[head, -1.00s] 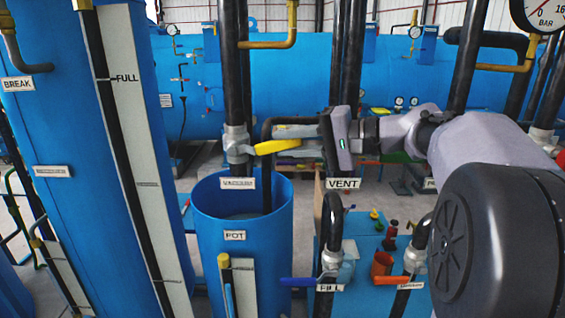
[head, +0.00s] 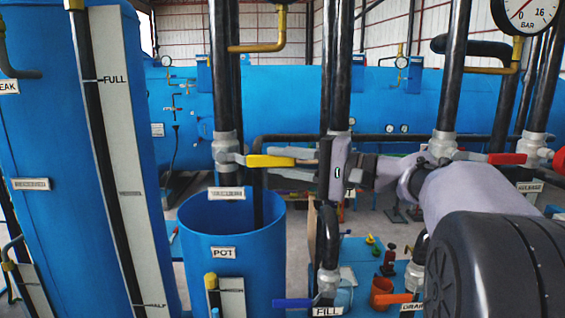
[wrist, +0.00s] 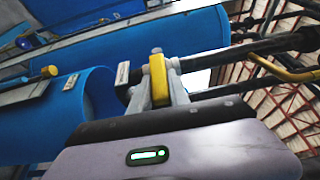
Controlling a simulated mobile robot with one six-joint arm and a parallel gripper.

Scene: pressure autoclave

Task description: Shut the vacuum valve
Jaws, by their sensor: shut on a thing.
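The valve with the yellow handle (head: 264,160) sits on a black vertical pipe above the open blue pot. The label under it (head: 226,193) is too blurred to read, so I cannot confirm that it is the vacuum valve. The handle points right, roughly level, across the pipe. My gripper (head: 298,157) comes from the right and is shut on the outer end of this handle. In the wrist view the yellow handle (wrist: 158,80) stands between the two grey fingers (wrist: 166,92).
The blue pot (head: 232,240) stands below the valve. A red-handled valve (head: 500,158) is at the right behind my arm. A blue-handled fill valve (head: 295,303) is low in front. A black vertical pipe (head: 342,70) rises close behind my gripper. A pressure gauge (head: 527,14) hangs at upper right.

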